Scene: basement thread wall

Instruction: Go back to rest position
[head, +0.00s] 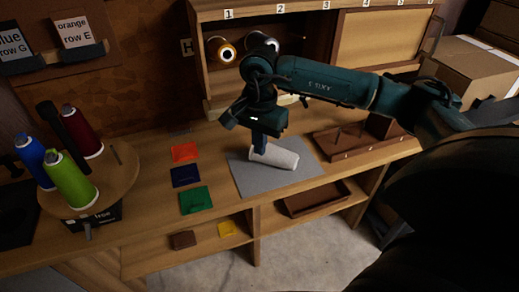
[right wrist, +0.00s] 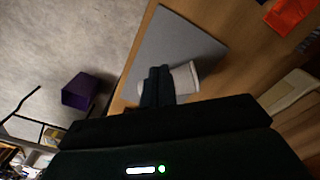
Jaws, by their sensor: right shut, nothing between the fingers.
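My right gripper (head: 259,146) points down over the grey mat (head: 243,178) on the workbench, its fingers shut with nothing between them. A white spool or cone (head: 283,158) lies on its side on the mat, right at the fingertips. In the right wrist view the closed fingers (right wrist: 158,75) overlap the white spool (right wrist: 186,78); whether they touch it I cannot tell. My left gripper is not in view.
Blue (head: 32,160), green (head: 70,182) and dark red (head: 82,132) thread cones stand on a round wooden stand (head: 118,190) at the left. Numbered cubbies (head: 300,20) rise behind my right arm. A brown rack (head: 345,143) stands right of the mat. A cardboard box (head: 470,65) is at the far right.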

